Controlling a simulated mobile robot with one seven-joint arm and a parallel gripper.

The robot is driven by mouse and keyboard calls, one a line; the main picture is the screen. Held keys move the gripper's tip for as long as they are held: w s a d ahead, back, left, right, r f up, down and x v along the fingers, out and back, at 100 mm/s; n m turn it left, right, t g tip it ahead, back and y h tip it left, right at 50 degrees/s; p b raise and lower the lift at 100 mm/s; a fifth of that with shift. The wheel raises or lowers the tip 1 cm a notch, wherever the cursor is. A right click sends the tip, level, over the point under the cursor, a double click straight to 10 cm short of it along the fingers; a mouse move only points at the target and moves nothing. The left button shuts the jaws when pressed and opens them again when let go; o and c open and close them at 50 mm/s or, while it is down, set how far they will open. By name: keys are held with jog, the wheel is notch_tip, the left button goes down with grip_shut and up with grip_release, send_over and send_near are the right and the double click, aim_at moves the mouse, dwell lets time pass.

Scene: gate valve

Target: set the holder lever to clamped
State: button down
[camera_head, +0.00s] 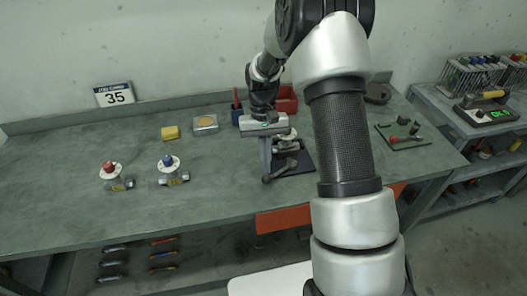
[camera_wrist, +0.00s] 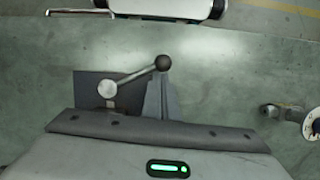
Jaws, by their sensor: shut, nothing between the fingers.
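The holder lever (camera_wrist: 135,75) is a pale rod with a black ball knob (camera_wrist: 163,62) at one end and a round silver hub (camera_wrist: 107,89) at the other. The hub sits on a dark plate (camera_wrist: 88,84). In the head view the lever (camera_head: 279,172) slants down to the left, its knob near the bench's front side. My gripper (camera_wrist: 161,78) is shut and empty, fingers pointing down, with its tips right by the knob. I cannot tell whether they touch it. My gripper (camera_head: 266,172) also shows in the head view. The holder's far part is partly hidden behind my gripper.
Two valves, one with a red knob (camera_head: 110,167) and one with a blue knob (camera_head: 168,161), stand left on the green bench (camera_head: 80,205). A yellow block (camera_head: 170,132), a small tray (camera_head: 205,124) and a red bin (camera_head: 287,101) lie behind. Tools lie right (camera_head: 403,138).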

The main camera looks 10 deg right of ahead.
jog(key=s+n, duration=0.1)
jog(key=s+d+n+h, duration=0.1)
jog(key=n, duration=0.1)
jog(key=shift+s, duration=0.4)
jog(key=shift+s+d+n+h, duration=0.2)
jog(key=shift+s+d+n, duration=0.25)
jog(key=shift+n, duration=0.4)
jog(key=shift+s+d+n+h, duration=0.2)
jog(key=shift+s+n, duration=0.3)
jog(key=shift+n, duration=0.35)
jog(key=shift+s, duration=0.1)
